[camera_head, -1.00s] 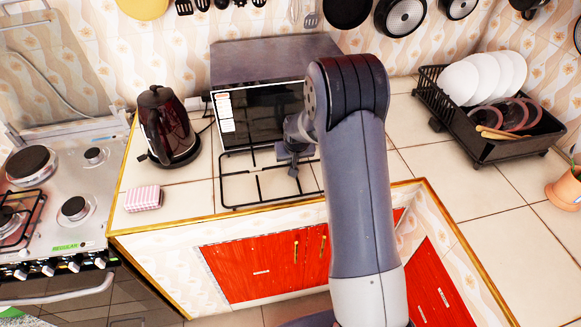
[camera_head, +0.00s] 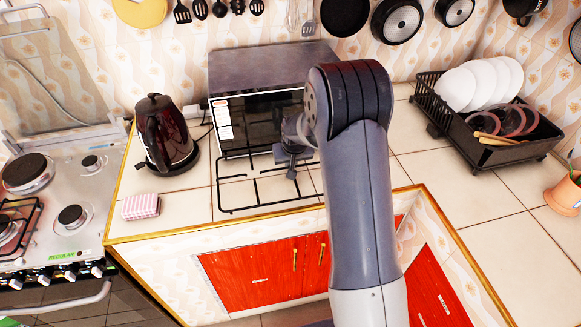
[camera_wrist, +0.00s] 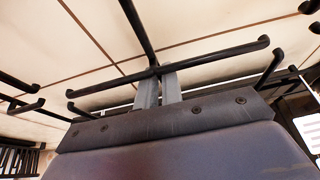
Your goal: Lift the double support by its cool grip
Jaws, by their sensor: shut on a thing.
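The double support is a black wire pan grate (camera_head: 255,192) over the tiled counter in front of the black oven in the head view. My gripper (camera_head: 291,168) is at its back right part, partly behind my arm. In the wrist view my grey fingers (camera_wrist: 158,88) are shut on a bar of the grate (camera_wrist: 215,60), close to where bars cross. The grate's right end is hidden by my arm in the head view. Whether its feet touch the counter I cannot tell. No separate handle stands out.
A black oven (camera_head: 255,125) stands close behind the grate. A dark red kettle (camera_head: 165,135) and a pink checked block (camera_head: 141,206) are to the left. A stove (camera_head: 60,210) is at far left, a dish rack (camera_head: 490,115) at right. Counter right of my arm is clear.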

